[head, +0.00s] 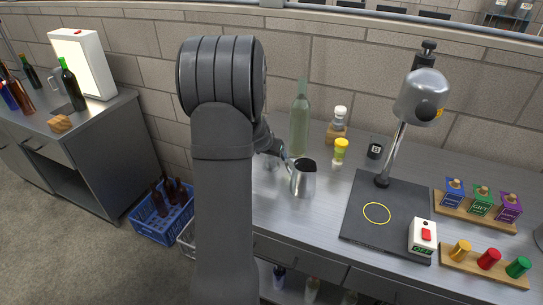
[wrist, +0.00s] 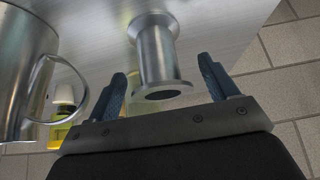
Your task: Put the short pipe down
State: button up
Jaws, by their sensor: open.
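The short pipe (wrist: 155,48) is a bare metal tube with a wide flange at each end. In the wrist view it stands on the steel counter, its dark open end facing the camera. My gripper (wrist: 161,70) is open, with one blue finger on each side of the pipe. Gaps show between the fingers and the pipe. In the head view my gripper (head: 272,147) is partly hidden behind my arm, and the pipe cannot be made out clearly there.
A metal jug (head: 303,180) stands close beside my gripper; it also shows in the wrist view (wrist: 20,70). A dark mat (head: 365,226) with a lamp (head: 420,98) lies to the right.

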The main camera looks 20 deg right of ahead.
jog(key=v, duration=0.9)
jog(key=shift+r, duration=0.25)
jog(key=shift+f, duration=0.1)
jog(key=x, duration=1.2)
jog(key=shift+s+f, duration=0.1)
jog(key=shift+f, duration=0.1)
jog(key=shift+r, duration=1.2)
